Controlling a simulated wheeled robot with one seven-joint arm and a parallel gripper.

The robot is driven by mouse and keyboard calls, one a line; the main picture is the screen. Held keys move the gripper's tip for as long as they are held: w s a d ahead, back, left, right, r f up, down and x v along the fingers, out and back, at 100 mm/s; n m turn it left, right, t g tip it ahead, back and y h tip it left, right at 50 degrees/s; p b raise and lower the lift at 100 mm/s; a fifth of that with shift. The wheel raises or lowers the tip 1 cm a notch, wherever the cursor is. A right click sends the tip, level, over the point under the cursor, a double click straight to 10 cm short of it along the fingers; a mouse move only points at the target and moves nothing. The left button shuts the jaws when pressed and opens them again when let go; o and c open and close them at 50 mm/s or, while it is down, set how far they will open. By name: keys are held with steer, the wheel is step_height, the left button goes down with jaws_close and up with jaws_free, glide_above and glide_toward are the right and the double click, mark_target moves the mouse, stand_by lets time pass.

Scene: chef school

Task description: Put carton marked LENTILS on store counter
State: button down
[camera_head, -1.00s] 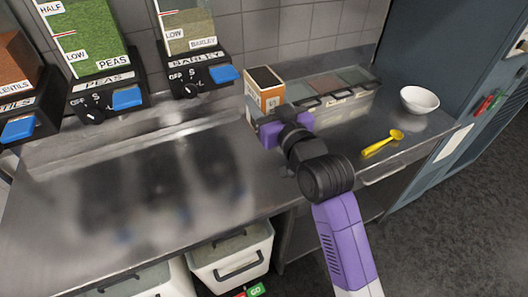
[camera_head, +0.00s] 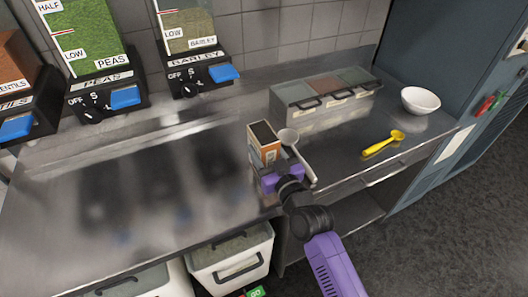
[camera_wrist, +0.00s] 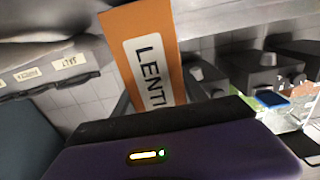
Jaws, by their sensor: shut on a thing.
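The orange carton (camera_head: 263,147) has a white panel and a dark open-looking top. In the wrist view its label on the carton (camera_wrist: 150,62) reads "LENTI", with the rest cut off. My purple gripper (camera_head: 281,177) is shut on the carton near its lower part, close to the counter's front edge. The fingertips are mostly hidden behind the gripper body and carton. The carton is near the steel counter (camera_head: 130,215); I cannot tell whether its base touches the surface.
A grey spoon (camera_head: 303,160) lies right beside the carton. A lidded container set (camera_head: 325,95), a white bowl (camera_head: 420,100) and a yellow scoop (camera_head: 383,143) stand to the right. Dispensers, including the barley one (camera_head: 205,75), line the back wall. The left counter is clear. White bins (camera_head: 232,262) sit below.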

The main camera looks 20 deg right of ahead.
steer(key=shift+f, duration=0.2)
steer(key=shift+f, duration=0.1)
steer(key=c, duration=0.6)
jaws_free()
steer(key=shift+c, duration=0.2)
steer(key=s+b, duration=0.2)
steer(key=s, duration=0.8)
steer(key=shift+s, duration=0.35)
steer(key=shift+s+r, duration=0.2)
steer(key=shift+s, duration=0.5)
